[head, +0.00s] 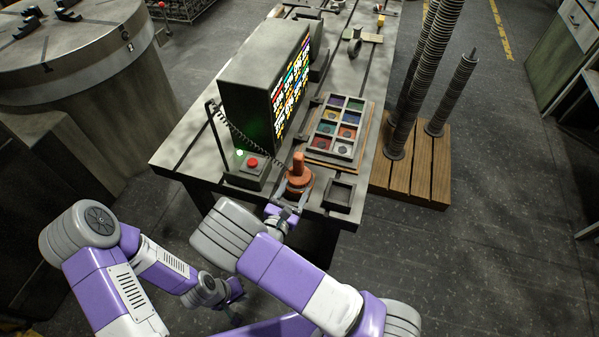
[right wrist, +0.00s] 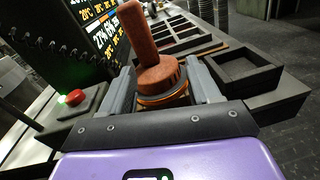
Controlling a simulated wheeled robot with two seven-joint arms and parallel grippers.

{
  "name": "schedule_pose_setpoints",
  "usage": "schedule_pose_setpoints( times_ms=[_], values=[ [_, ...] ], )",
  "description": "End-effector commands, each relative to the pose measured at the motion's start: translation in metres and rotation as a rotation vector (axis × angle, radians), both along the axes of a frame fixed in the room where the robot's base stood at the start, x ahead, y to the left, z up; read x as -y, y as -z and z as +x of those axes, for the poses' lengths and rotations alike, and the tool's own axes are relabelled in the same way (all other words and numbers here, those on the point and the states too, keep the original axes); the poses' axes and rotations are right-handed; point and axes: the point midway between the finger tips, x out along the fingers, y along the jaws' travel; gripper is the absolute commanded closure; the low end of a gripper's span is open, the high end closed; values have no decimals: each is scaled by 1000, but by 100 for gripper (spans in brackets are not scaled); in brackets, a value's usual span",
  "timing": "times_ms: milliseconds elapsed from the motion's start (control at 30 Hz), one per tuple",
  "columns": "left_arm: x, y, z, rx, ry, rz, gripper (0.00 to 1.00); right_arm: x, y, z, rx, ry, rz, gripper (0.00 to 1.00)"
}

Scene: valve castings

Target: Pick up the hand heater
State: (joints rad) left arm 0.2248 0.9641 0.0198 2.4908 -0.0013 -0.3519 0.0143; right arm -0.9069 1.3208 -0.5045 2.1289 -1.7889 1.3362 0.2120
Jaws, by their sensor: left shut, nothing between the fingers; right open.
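The hand heater (head: 298,179), an orange-brown round body with an upright handle, stands at the near edge of the workbench. In the right wrist view the hand heater (right wrist: 155,62) rises between the two grey fingers. My right gripper (head: 293,199) is open with one finger on each side of its round base; it also shows in the right wrist view (right wrist: 162,88). I cannot tell whether the fingers touch it. My left gripper (head: 236,317) is shut and empty, low in front of the bench and away from the heater.
A control box with a red button (head: 252,163) and a coiled cable stands left of the heater, below a lit display (head: 289,85). An empty dark tray (head: 340,194) lies close on the right. A compartment tray (head: 337,127) lies behind. Stacked rods (head: 400,130) stand on a pallet.

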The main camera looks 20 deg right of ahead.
Motion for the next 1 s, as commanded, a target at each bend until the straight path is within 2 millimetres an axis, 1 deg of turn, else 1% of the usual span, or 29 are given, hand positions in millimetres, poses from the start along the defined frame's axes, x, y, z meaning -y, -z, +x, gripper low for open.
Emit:
schedule_pose_setpoints(
  times_ms=[33, 100, 267, 467, 700, 800, 1000],
  values=[
    [0, 0, 0, 0, 0, 0, 100, -2, -6, 10, -6, -38, -43, 38],
    [0, 1, 0, 0, 0, 0, 100, -2, -10, 20, -32, -68, -87, 38],
    [0, 4, 0, 0, 0, 0, 100, 6, -11, 37, -62, -90, -126, 38],
    [0, 9, 0, 0, 0, 0, 100, 20, -12, 54, -63, -88, -126, 38],
    [0, 17, 0, 0, 0, 0, 100, 42, -13, 82, -64, -87, -123, 38],
    [0, 18, 0, 0, 0, 0, 100, 45, -13, 88, -65, -89, -124, 38],
    [0, 18, 0, 0, 0, 0, 100, 46, -14, 89, -66, -89, -124, 38]
  ],
)
